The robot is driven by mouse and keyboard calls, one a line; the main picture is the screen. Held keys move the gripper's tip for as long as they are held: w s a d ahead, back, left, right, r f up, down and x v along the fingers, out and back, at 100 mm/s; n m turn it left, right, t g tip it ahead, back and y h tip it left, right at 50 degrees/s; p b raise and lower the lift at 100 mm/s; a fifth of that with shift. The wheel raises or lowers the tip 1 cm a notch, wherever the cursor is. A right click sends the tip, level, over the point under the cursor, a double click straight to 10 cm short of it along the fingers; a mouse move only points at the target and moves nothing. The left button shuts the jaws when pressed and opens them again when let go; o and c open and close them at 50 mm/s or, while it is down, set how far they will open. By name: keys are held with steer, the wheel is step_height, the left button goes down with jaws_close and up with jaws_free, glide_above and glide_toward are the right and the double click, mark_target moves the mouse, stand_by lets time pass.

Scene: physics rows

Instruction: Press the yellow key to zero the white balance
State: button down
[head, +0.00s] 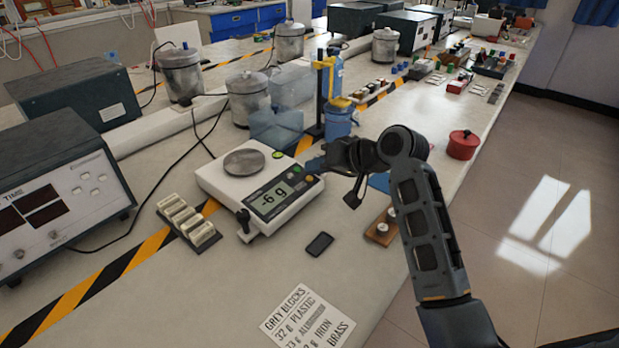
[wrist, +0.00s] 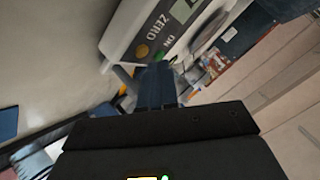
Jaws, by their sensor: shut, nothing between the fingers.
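The white balance (head: 226,186) stands on the bench with a round grey pan (head: 244,162) that looks empty. Its display (head: 277,198) seems to read -6 g. The yellow-orange key (head: 309,178) is at the right end of its front panel; in the wrist view this key (wrist: 142,50) is beside the word ZERO, with a green key (wrist: 159,57) by the word ON. My gripper (head: 313,164) is shut and empty, at the panel's right end. In the wrist view its blue fingertips (wrist: 157,72) are just below the green key, right of the yellow one. Contact cannot be told.
A small dark slab (head: 319,244) and a printed card (head: 306,318) lie in front of the balance. A rack of pale blocks (head: 188,222) is at its left. A blue cup (head: 338,122) and stand are behind my gripper. A red pot (head: 463,144) stands to the right.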

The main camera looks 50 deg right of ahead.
steer(key=shift+f, duration=0.1)
steer(key=shift+w+f, duration=0.1)
steer(key=shift+f, duration=0.2)
steer(key=shift+f, duration=0.35)
stand_by(1.0)
steer(key=shift+r, duration=0.15)
steer(key=shift+r+p, duration=0.65)
steer(key=shift+p, duration=0.1)
steer(key=r+p, duration=0.2)
steer(key=s+r+p, duration=0.1)
steer(key=r+p, duration=0.1)
steer(key=shift+r+p, duration=0.4)
stand_by(0.6)
